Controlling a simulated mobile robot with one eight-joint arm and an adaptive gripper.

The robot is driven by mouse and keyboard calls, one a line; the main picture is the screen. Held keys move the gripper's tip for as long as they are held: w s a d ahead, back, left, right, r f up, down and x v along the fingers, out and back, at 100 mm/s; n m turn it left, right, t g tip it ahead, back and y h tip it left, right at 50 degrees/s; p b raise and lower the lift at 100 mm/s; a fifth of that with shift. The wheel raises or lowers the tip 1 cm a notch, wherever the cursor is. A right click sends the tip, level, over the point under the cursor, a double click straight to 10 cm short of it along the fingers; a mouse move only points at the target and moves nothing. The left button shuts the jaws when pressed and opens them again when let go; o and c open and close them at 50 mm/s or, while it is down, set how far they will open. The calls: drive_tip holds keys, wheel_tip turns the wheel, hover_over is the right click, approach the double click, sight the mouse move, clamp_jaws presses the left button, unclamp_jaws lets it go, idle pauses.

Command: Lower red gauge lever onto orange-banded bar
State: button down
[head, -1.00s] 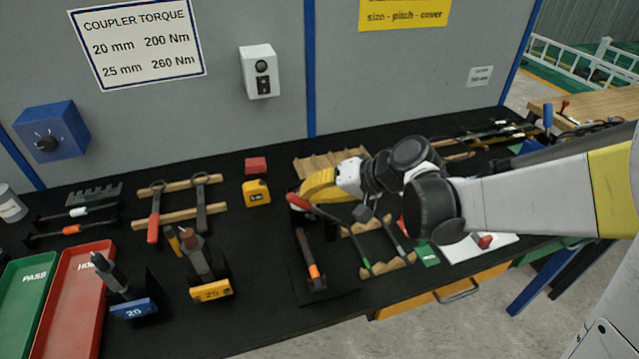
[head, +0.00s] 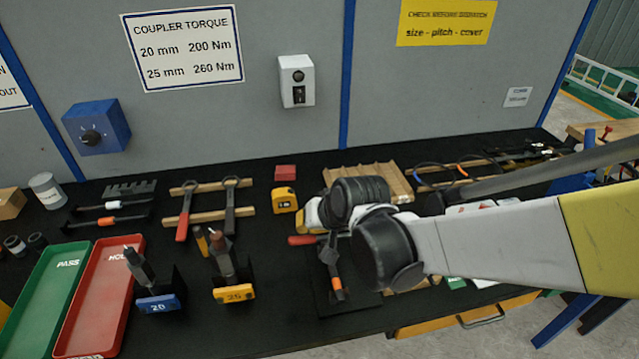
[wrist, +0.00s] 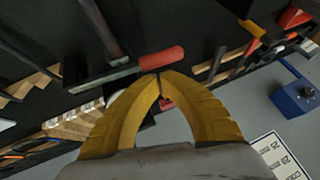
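The gauge lever's red handle (head: 302,240) points left, roughly level, in the head view. The orange-banded bar (head: 337,283) lies on its dark stand just in front of it. I cannot tell whether the lever touches the bar. In the wrist view the red handle (wrist: 162,58) is just beyond my gripper (wrist: 160,75). The yellow fingers meet at their tips, with no object visible between them. In the head view my wrist hides most of the gripper and the lever's right part.
Left of the bar stand are blocks marked 25 (head: 233,294) and 20 (head: 158,303). A yellow tape measure (head: 285,199) and a red block (head: 285,173) lie behind. A wooden ribbed board (head: 385,181) is behind my wrist. Black bench surface is clear in front of the 25 block.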

idle(0.5)
drive_tip(key=s+d+r+p, duration=0.2)
drive_tip(key=s+r+p, duration=0.2)
drive_tip(key=r+p, duration=0.55)
drive_tip(key=s+d+m+h+b, duration=0.1)
drive_tip(key=s+d+b, duration=0.3)
drive_tip(key=d, duration=0.7)
drive_tip(key=s+d+m+t+h+b, duration=0.1)
drive_tip(key=s+d+h+b, duration=0.2)
drive_tip(key=s+d, duration=0.5)
drive_tip(key=d+b, duration=0.1)
drive_tip(key=d, duration=0.3)
drive_tip(key=shift+d+h+b, duration=0.25)
drive_tip(key=shift+h+b, duration=0.05)
drive_tip(key=shift+s+f, duration=0.1)
drive_tip(key=shift+f, duration=0.05)
